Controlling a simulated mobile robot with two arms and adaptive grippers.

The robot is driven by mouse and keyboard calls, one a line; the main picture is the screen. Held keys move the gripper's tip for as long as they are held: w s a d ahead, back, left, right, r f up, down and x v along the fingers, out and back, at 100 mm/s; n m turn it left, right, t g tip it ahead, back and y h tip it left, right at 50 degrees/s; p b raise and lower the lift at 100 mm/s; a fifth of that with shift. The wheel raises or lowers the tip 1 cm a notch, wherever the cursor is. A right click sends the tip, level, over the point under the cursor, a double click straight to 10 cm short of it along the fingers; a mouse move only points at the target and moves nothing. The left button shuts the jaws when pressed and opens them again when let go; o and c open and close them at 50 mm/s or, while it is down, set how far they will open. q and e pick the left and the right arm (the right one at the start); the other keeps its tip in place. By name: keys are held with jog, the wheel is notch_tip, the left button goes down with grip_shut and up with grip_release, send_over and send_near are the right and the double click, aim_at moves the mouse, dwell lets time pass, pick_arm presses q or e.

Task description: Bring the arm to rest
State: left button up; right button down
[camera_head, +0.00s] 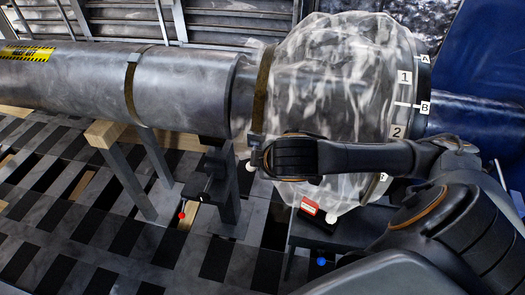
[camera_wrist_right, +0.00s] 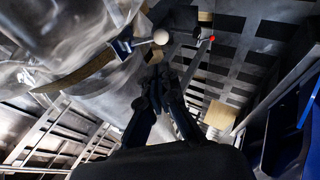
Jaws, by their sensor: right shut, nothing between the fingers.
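My right arm (camera_head: 350,157) reaches in from the right of the head view. It runs leftward in front of the plastic-wrapped motor part, with its wrist end (camera_head: 285,157) at the lower left of the wrapping. In the right wrist view my right gripper (camera_wrist_right: 155,82) is shut, with its dark fingers together and nothing between them. In the head view I cannot clearly tell the fingers from the dark stand parts behind the wrist. My left arm and gripper are not in view.
The wrapped motor part (camera_head: 325,70) and a long grey cylinder (camera_head: 70,85) lie close behind the arm. A stand with a wooden block (camera_head: 105,133) is at left. A white ball (camera_wrist_right: 160,37) is near the fingers. A red-labelled item (camera_head: 310,207) sits below the arm.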

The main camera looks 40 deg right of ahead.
jog(key=shift+s, duration=0.1)
dwell(0.5)
jog(key=s+a+f+m+g+y, duration=0.1)
jog(key=s+a+f+m+y, duration=0.2)
jog(key=s+a+f, duration=0.35)
jog(key=s+a+f+m+g, duration=0.25)
jog(key=s+f+m, duration=0.25)
jog(key=s+f, duration=0.35)
jog(key=s+f+g, duration=0.2)
jog(key=s+f, duration=0.1)
jog(key=f, duration=2.5)
jog(key=s+d+f, duration=0.1)
jog(key=s+f, duration=0.6)
jog(key=s, duration=0.1)
jog(key=s+d+f+g, duration=0.1)
jog(key=s+d+f, duration=0.1)
jog(key=s+f, duration=0.5)
jog(key=shift+s+d+f+h, duration=0.3)
jog(key=shift+s+h, duration=0.1)
jog(key=shift+s, duration=0.15)
